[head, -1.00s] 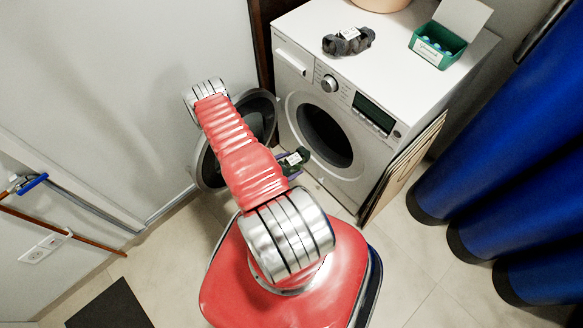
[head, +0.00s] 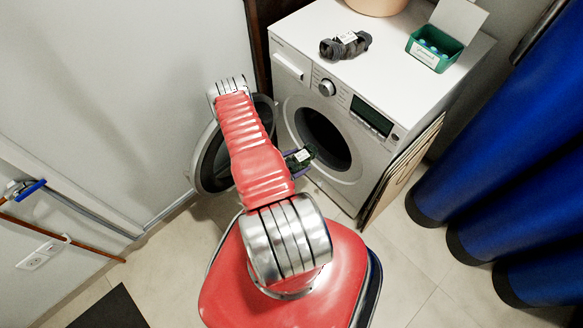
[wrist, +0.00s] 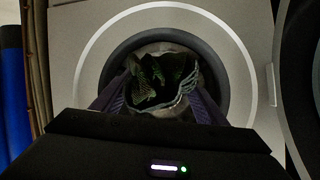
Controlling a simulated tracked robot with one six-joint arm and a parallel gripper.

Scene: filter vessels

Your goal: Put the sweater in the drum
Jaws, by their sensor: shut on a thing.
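My gripper (wrist: 158,88) is shut on a dark, green-patterned bundle that I take to be the sweater (wrist: 162,72). In the wrist view the bundle sits between the two purple fingers, in front of the round drum opening. In the head view the sweater (head: 300,158), with a white label, shows at the lower left of the drum opening (head: 322,138); my arm hides most of the gripper. Whether the sweater has crossed the rim, I cannot tell. The drum's dark rim (wrist: 215,62) surrounds the bundle in the wrist view.
The machine's round door (head: 211,165) stands open at the left, partly behind my arm. On the white washing machine (head: 410,75) are a dark rolled item with a label (head: 345,45) and a green box (head: 436,48). Flat boards (head: 402,170) lean at its right, near blue curtains (head: 490,150).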

